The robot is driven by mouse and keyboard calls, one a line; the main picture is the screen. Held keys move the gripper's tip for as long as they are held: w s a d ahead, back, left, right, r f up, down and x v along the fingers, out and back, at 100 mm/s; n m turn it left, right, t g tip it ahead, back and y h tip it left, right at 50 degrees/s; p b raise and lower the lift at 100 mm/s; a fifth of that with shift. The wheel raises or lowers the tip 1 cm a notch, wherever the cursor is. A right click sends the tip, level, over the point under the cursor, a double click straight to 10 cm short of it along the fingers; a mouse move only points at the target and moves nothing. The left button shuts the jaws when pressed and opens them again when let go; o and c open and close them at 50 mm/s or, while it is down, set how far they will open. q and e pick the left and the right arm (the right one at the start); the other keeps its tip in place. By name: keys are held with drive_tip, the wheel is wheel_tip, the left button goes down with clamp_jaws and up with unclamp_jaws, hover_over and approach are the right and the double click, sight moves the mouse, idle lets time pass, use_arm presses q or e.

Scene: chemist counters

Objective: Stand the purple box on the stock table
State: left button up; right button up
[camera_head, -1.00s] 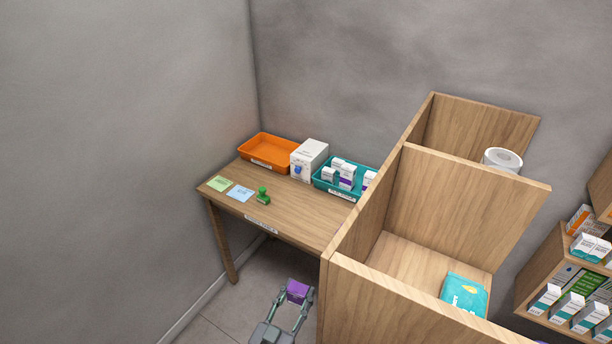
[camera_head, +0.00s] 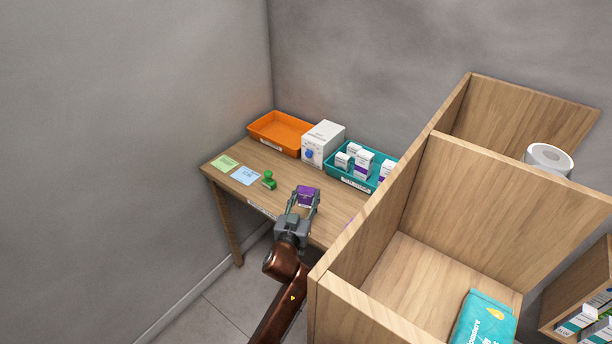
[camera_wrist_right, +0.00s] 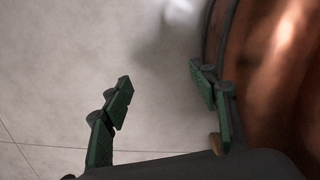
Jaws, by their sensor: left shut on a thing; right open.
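The purple box (camera_head: 308,195) is between the fingertips of my left gripper (camera_head: 304,200), which is shut on it. In the head view the box overlaps the front part of the wooden stock table (camera_head: 225,175); I cannot tell whether it touches the top. My right gripper (camera_wrist_right: 165,90) shows only in the right wrist view; its fingers are apart with nothing between them, over pale floor.
On the table are an orange tray (camera_head: 262,133), a white box (camera_head: 335,130), a teal tray (camera_head: 333,175) with white boxes, a green stamp (camera_head: 269,180), a green card (camera_head: 225,163) and a blue card (camera_head: 246,176). A tall wooden divider (camera_head: 385,215) stands right.

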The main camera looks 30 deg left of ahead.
sight(305, 203)
use_arm(q)
drive_tip(key=shift+w+a+r, duration=0.2)
drive_tip(key=shift+w+a, duration=0.55)
drive_tip(key=shift+w, duration=0.1)
drive_tip(key=shift+y, duration=0.3)
wheel_tip(305, 203, down, 6)
drive_tip(key=b, duration=0.2)
drive_tip(key=shift+f+b, duration=0.1)
drive_tip(key=shift+b, duration=0.3)
wheel_tip(305, 203, down, 4)
drive_tip(key=shift+r+b, duration=0.1)
drive_tip(key=shift+b, duration=0.7)
drive_tip(key=shift+r, duration=0.2)
use_arm(e)
drive_tip(key=f, duration=0.4)
drive_tip(key=shift+s+a, duration=0.2)
drive_tip(key=shift+s, duration=0.05)
use_arm(q)
drive_tip(key=shift+f, duration=0.1)
drive_tip(key=o, duration=1.1)
drive_tip(key=shift+c, duration=0.2)
use_arm(e)
drive_tip(key=shift+w, duration=0.25)
